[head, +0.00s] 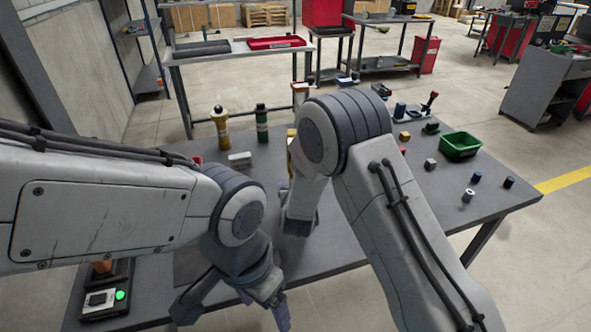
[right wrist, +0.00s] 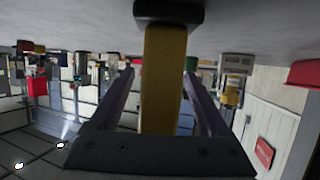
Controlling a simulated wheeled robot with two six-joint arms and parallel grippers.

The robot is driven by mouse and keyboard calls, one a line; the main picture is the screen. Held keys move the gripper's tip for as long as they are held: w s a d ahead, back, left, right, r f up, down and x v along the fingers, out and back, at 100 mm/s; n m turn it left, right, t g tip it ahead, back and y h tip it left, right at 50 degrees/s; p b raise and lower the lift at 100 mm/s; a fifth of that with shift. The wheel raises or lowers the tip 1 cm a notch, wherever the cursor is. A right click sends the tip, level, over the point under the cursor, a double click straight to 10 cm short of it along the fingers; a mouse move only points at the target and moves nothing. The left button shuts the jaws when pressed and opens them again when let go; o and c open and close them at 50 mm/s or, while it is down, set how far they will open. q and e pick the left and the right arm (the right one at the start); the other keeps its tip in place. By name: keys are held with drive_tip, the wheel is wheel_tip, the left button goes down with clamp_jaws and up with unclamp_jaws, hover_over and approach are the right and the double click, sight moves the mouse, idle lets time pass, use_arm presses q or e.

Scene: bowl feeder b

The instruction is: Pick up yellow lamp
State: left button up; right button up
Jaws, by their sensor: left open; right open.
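In the right wrist view, which is upside down, a yellow upright body with a dark block at its table end, likely the yellow lamp (right wrist: 165,80), stands between the fingers of my right gripper (right wrist: 157,76). The gripper is open, with a gap visible on each side of the yellow body. In the head view my right arm hides most of that spot; only a thin yellowish strip (head: 291,138) shows beside the arm. My left gripper (head: 236,308) is open and empty over the table's near edge, fingers pointing down.
On the table (head: 340,250) stand a yellow bottle (head: 220,127), a dark green bottle (head: 262,123) and a pale box (head: 240,160) behind my arms. A green bin (head: 460,146) and several small blocks lie at the right. A device with a green light (head: 120,295) sits front left.

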drive_tip(key=shift+w+f, duration=0.1)
drive_tip(key=shift+w, duration=0.2)
clamp_jaws()
